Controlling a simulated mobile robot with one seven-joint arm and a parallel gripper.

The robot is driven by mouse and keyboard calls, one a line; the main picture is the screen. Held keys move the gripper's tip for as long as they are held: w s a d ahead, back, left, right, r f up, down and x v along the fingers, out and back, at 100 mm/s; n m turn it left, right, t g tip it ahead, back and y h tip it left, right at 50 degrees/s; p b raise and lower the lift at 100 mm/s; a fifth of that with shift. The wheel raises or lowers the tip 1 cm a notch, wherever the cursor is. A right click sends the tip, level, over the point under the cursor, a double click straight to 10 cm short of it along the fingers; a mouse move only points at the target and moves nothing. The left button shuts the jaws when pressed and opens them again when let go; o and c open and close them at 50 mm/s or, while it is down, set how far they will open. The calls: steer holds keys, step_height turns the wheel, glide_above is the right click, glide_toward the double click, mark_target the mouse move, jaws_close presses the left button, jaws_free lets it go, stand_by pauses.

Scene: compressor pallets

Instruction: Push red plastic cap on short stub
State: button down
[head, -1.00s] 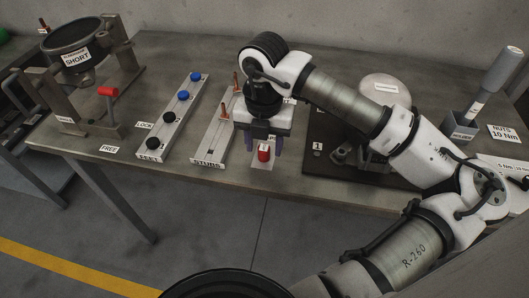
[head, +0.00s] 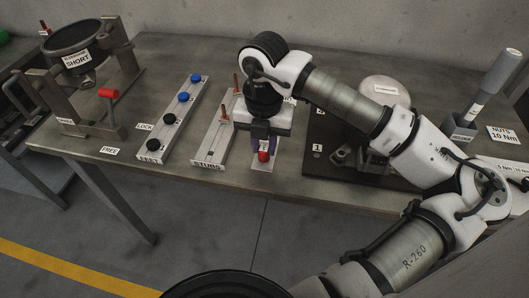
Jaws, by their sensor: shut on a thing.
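The red plastic cap (head: 264,156) is at the table's front edge, on a small white-labelled spot below my gripper (head: 265,147). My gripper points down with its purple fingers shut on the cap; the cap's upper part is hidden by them. I cannot tell whether the cap still touches the surface. Two copper stubs, one farther back (head: 236,82) and one nearer (head: 223,112), stand upright in the rack labelled STUBS (head: 209,153), left of my gripper. A dark round shell labelled SHORT (head: 76,58) sits in a fixture at the left; I cannot make out its short stub clearly.
A rack labelled FEET (head: 151,158) with blue and black feet stands left of the stubs. A red-handled clamp (head: 109,94) rises by the fixture. A dark plate (head: 335,160) with a pale dome (head: 385,90) lies right, partly behind my arm. A tool holder (head: 462,128) stands farther right.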

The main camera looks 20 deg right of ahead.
mark_target(264, 148)
steer(key=shift+r+p, duration=1.25)
steer(key=shift+r, duration=1.5)
steer(key=shift+r, duration=0.1)
